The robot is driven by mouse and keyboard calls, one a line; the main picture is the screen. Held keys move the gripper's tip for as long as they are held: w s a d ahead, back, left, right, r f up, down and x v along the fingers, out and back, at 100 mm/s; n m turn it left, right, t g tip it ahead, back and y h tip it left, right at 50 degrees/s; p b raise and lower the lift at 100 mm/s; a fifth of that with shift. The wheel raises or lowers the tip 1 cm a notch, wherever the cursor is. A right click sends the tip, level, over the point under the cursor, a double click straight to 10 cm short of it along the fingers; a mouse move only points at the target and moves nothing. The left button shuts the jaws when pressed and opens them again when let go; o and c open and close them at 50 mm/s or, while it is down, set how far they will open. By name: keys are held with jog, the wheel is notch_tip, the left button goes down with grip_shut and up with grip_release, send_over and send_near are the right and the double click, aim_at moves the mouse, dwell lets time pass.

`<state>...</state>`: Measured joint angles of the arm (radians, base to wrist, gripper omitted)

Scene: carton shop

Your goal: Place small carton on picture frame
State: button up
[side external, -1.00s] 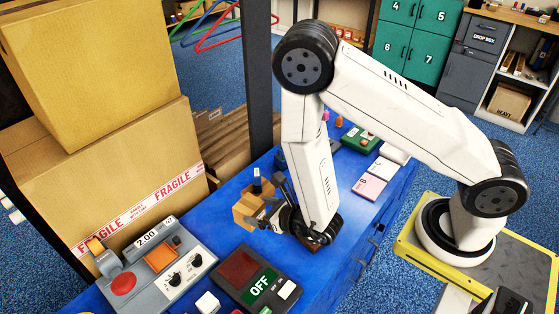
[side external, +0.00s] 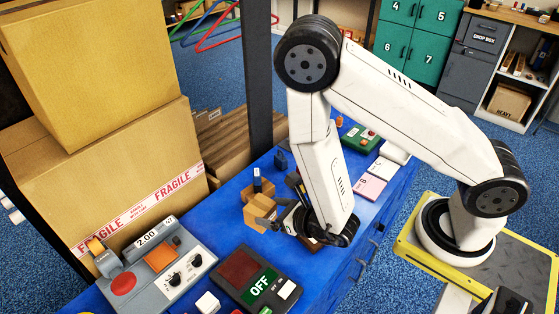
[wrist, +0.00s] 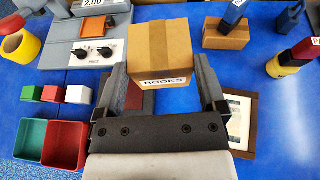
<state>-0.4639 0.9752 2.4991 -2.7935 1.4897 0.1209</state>
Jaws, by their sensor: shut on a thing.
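The small carton (wrist: 163,50), brown with a BOOKS label, is between the fingers of my gripper (wrist: 161,74) in the wrist view. My gripper is shut on it. In the side view the carton (side external: 262,211) is at the tips of my gripper (side external: 274,217), seemingly above the blue bench. The picture frame (wrist: 249,127), with a dark wooden border and a pale print, lies to the right of my gripper in the wrist view, partly hidden by it. In the side view my gripper covers most of the frame.
Another carton (wrist: 226,38) with a blue-handled stamp on it stands to the right of the held one. A grey control panel (wrist: 95,40), red and green trays (wrist: 65,143) and small blocks lie to the left. A dark OFF device (side external: 258,279) lies at the front.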

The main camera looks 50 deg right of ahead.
jog(key=shift+d, duration=0.1)
jog(key=shift+d+f+m+h, duration=0.3)
jog(key=shift+d+m+h, duration=0.35)
jog(key=shift+h, duration=0.15)
jog(key=s+d+f+m+g+h, duration=0.1)
jog(key=s+d+m+g+h, duration=0.2)
jog(key=s+d+m+h, duration=0.2)
jog(key=shift+s+d+f+m+g+h, duration=0.15)
jog(key=shift+d+f+m+g+h, duration=0.25)
jog(key=shift+d+m+h, duration=1.55)
jog(key=shift+a+f, duration=0.1)
jog(key=shift+a, duration=0.15)
jog(key=shift+f, duration=2.05)
jog(key=shift+f, duration=0.1)
jog(key=shift+f, duration=1.7)
jog(key=shift+f, duration=0.1)
